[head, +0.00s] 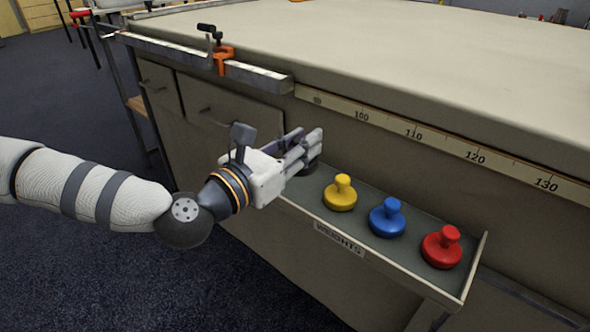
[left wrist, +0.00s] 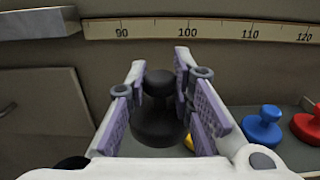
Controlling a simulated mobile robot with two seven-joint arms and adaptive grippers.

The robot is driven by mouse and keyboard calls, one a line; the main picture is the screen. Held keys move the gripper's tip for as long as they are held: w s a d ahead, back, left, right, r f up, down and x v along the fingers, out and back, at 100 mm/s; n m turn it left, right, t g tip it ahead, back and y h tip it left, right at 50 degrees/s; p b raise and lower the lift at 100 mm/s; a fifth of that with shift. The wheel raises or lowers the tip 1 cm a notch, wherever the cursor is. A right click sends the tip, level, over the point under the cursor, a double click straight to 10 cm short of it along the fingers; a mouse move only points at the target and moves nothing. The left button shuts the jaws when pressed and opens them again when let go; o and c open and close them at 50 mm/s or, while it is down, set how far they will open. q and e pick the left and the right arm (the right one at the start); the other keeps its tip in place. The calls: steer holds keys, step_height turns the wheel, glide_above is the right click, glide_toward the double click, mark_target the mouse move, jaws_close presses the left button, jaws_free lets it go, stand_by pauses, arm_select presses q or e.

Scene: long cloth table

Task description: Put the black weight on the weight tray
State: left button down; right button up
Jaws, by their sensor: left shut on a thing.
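The black weight (left wrist: 157,125) is between the fingers of my left gripper (head: 306,144), with its knob up. In the head view, only part of its dark base (head: 309,167) shows below the fingertips. It is at the left end of the weight tray (head: 375,262), a shelf labelled WEIGHTS on the table's side. My left gripper is shut on the weight. The fingers hide whether the base touches the tray. Yellow (head: 340,194), blue (head: 387,218) and red (head: 442,247) weights stand on the tray to the right. My right gripper is not in view.
The cloth table (head: 430,65) rises behind the tray, with a ruler strip (head: 445,140) along its side. A metal rail (head: 255,77) with an orange clamp (head: 223,58) runs along the edge at upper left. Drawers (head: 228,115) are below it.

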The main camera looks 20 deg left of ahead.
arm_select(q)
steer(key=f, duration=0.1)
steer(key=w+a+f, duration=0.2)
steer(key=shift+f+b, duration=0.15)
steer(key=shift+b, duration=0.15)
steer(key=f, duration=0.2)
steer(key=f+b, duration=0.1)
steer(key=f, duration=0.1)
steer(key=shift+w+a, duration=0.25)
steer(key=shift+w, duration=0.05)
steer(key=shift+f, duration=0.1)
steer(key=shift+f, duration=0.15)
steer(key=c, duration=1.5)
jaws_free()
steer(key=shift+o, duration=0.4)
